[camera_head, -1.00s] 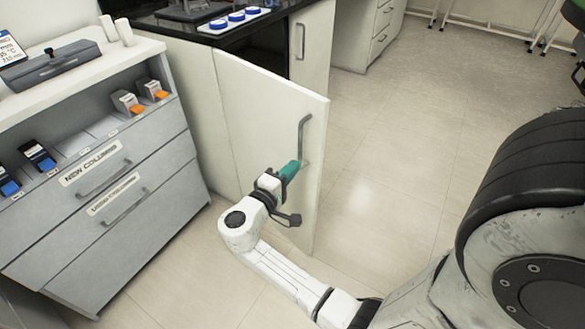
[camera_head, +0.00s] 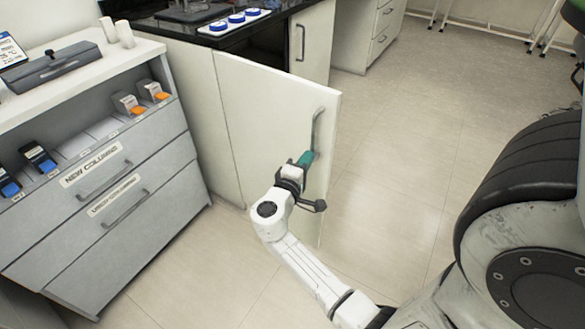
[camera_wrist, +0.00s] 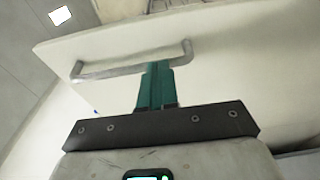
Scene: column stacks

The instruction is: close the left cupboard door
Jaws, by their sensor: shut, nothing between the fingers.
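The left cupboard door (camera_head: 265,130) stands open, swung out from the black-topped cabinet. Its grey bar handle (camera_head: 317,128) is near the free edge. My gripper (camera_head: 308,157) is at the door's face by the lower part of this handle. In the wrist view, the door (camera_wrist: 115,45) fills much of the picture and the handle (camera_wrist: 110,71) runs across it. The teal fingers of my gripper (camera_wrist: 157,66) are together, with their tips at the handle bar. Nothing shows between them. I cannot tell whether the tips touch the bar or the door panel.
A grey drawer unit (camera_head: 115,200) with column boxes stands to the left. The right cupboard door (camera_head: 312,45) is shut behind the open door. Blue-topped items (camera_head: 236,20) lie on the black counter. The tiled floor (camera_head: 390,170) right of the door is clear.

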